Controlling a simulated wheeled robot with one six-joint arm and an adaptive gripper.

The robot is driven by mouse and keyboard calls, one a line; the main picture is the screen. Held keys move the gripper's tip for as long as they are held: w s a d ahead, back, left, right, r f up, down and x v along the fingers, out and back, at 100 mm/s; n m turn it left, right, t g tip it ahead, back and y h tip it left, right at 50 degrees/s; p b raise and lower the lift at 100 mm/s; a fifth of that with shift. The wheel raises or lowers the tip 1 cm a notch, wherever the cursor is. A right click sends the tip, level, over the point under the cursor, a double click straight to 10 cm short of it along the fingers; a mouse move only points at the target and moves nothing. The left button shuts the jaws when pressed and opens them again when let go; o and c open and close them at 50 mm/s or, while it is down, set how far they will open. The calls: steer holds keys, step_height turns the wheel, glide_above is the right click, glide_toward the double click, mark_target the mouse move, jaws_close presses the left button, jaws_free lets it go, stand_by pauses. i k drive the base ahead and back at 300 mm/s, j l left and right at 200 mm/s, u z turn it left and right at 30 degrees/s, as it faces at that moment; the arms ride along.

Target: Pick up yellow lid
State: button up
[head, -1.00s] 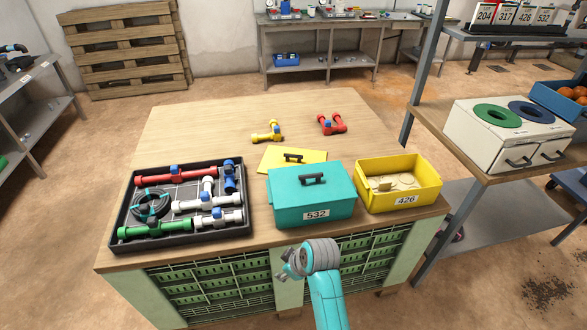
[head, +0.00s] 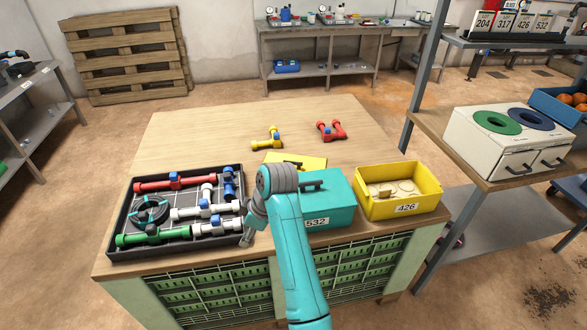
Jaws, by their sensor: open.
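The yellow lid (head: 311,162) lies flat on the table behind the teal box (head: 331,192). My gripper (head: 247,237) is open and points down between the black tray and the teal box, in front of and left of the lid. It is apart from the lid, and its fingers are small and partly hidden by my wrist.
The black tray (head: 114,238) with pipe parts is at left. The open yellow bin (head: 428,203), labelled 426, is at right. A yellow pipe fitting (head: 268,143) and a red one (head: 331,131) lie behind. The back of the wooden table (head: 210,128) is clear.

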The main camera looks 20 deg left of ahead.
mark_target(293, 166)
steer(key=i, duration=1.45)
